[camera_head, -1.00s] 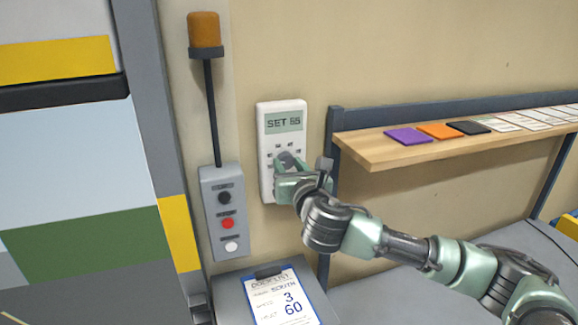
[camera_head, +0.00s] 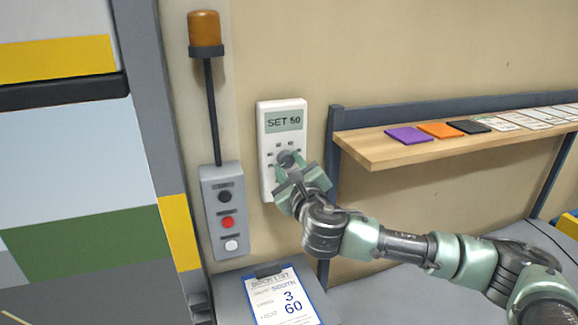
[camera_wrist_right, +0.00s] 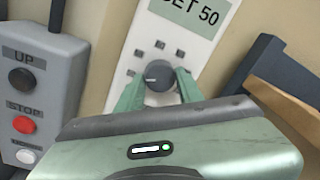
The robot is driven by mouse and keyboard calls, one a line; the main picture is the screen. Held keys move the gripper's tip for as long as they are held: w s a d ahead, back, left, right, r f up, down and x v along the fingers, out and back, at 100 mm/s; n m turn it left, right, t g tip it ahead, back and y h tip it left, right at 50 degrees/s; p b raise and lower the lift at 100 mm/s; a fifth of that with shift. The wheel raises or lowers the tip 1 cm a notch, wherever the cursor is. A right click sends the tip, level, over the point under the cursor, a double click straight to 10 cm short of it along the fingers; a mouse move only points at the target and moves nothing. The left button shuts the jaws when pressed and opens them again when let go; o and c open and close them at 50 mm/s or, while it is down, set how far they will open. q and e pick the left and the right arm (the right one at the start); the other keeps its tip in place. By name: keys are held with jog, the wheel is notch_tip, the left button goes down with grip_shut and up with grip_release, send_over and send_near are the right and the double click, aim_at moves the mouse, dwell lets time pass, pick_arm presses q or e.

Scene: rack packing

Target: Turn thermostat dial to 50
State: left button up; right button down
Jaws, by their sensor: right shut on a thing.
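The white thermostat (camera_head: 269,185) is fixed to the wall, and its display (camera_head: 284,121) reads "SET 50". Its dark grey dial (camera_head: 287,158) sits below the display with small marks around it. In the right wrist view the dial (camera_wrist_right: 159,76) lies between the two green fingers, and the display there (camera_wrist_right: 190,15) also shows 50. My right gripper (camera_head: 291,162) is shut on the dial, its fingertips on either side of it. My left gripper is in neither view.
A grey control box (camera_head: 224,212) with black, red and white buttons is left of the thermostat, under an orange lamp (camera_head: 204,30). A wooden shelf (camera_head: 375,155) with coloured cards is at right. A clipboard (camera_head: 284,298) lies below.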

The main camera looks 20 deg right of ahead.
jog(key=shift+f, duration=0.3)
jog(key=c, duration=0.9)
grip_release()
jog(key=shift+r, duration=0.15)
jog(key=shift+s, duration=0.1)
jog(key=shift+s+b, duration=0.3)
jog(key=shift+s, duration=0.05)
jog(key=s+b, duration=0.2)
jog(key=s, duration=0.5)
jog(key=shift+a+b, duration=0.15)
jog(key=shift+b, duration=0.2)
